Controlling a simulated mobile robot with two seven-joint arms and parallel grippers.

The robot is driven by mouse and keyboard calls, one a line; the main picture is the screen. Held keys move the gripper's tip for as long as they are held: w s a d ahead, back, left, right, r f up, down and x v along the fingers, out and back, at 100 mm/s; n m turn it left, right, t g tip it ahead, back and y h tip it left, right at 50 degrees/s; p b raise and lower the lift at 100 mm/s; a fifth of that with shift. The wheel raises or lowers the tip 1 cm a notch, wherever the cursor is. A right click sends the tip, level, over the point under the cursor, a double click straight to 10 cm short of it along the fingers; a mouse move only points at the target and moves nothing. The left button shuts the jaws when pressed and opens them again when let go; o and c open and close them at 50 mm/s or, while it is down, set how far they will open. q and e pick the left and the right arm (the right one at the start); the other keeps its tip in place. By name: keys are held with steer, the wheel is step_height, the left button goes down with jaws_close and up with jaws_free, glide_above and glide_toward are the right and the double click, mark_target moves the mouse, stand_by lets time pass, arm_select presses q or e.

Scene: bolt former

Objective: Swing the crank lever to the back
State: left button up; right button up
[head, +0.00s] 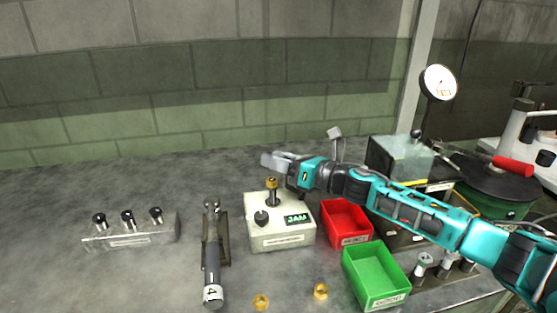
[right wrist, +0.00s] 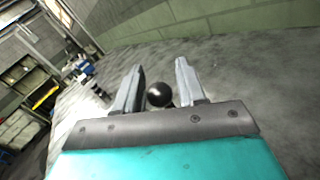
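A black ball knob (right wrist: 160,95) shows between my right gripper's fingers in the right wrist view. It looks like the lever's end, but its shaft is hidden there. My right gripper (right wrist: 162,82) has its fingers apart on either side of the ball, with a small gap visible on the right. In the head view my right gripper (head: 275,163) points left, just above a short post with a gold collar (head: 272,183) on the white box (head: 283,238) marked JAM. The gripper hides whatever tops this post. My left gripper is not in view.
A red bin (head: 347,232) and green bin (head: 376,275) stand right of the box. A grey tool (head: 211,262) marked 4 lies left, near a block with pins (head: 130,235). A machine with a clear cover (head: 398,158) and black ball stands behind my right arm.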

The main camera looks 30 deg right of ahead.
jaws_close()
steer(key=shift+w+d+m+t+h+p, duration=0.1)
steer(key=shift+d+m+t+h+p, duration=0.35)
steer(key=shift+m+h, duration=0.55)
steer(key=shift+w+d+m+t+h+p, duration=0.15)
steer(key=shift+d+m+t+h+p, duration=0.35)
steer(key=shift+h, duration=0.85)
steer(key=shift+w+d+m+t+h+p, duration=0.1)
steer(key=shift+d+m+t+h+p, duration=0.2)
steer(key=shift+m+h, duration=0.75)
steer(key=shift+o, duration=1)
jaws_free()
steer(key=shift+d, duration=0.1)
steer(key=shift+s, duration=0.1)
steer(key=s+d+b, duration=0.1)
steer(key=s+d, duration=0.1)
steer(key=s, duration=1)
steer(key=shift+s+b, duration=0.3)
steer(key=shift+b, duration=0.05)
